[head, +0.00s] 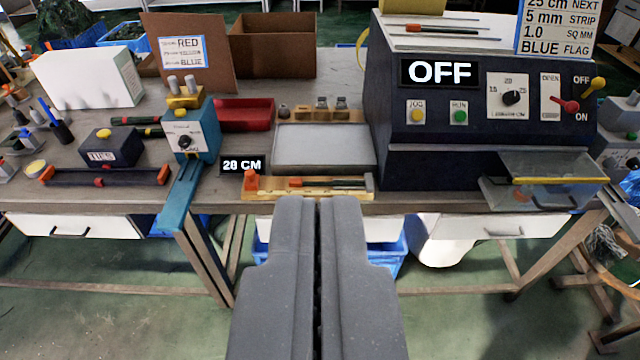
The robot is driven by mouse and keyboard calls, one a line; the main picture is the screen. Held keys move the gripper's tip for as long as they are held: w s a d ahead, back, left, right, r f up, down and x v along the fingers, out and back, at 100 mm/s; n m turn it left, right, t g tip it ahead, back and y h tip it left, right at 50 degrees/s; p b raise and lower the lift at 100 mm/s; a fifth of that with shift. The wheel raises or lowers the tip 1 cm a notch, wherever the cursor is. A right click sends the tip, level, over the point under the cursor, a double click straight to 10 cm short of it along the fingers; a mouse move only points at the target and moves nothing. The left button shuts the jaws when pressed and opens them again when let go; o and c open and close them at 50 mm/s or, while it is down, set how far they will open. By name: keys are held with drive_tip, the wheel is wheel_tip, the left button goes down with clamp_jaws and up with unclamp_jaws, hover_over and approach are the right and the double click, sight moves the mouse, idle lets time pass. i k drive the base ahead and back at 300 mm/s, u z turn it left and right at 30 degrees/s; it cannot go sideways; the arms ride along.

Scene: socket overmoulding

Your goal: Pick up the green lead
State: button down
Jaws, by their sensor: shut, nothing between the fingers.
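My gripper (317,205) is shut and empty, pointing at the front edge of the bench. Just beyond its fingertips is a wooden gauge strip (262,190) with a thin dark lead (345,183) lying along it, orange-red at its left part. A dark green piece with a red end (138,121) lies at the left, behind the small black box. Another thin lead with an orange part (440,29) lies on top of the dark machine. I cannot tell for sure which of these is the green lead.
The dark machine (430,140) reads OFF and has a clear guard (550,168) at its front right. A grey tray (325,148) lies behind the gauge strip. A teal press (197,135) and a red bin (243,114) stand to the left. A 20 CM sign (242,165) stands beside the strip.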

sight(293, 183)
drive_tip(key=k, duration=0.45)
drive_tip(key=u, duration=0.85)
drive_tip(key=i, duration=2.05)
drive_tip(key=z, duration=0.9)
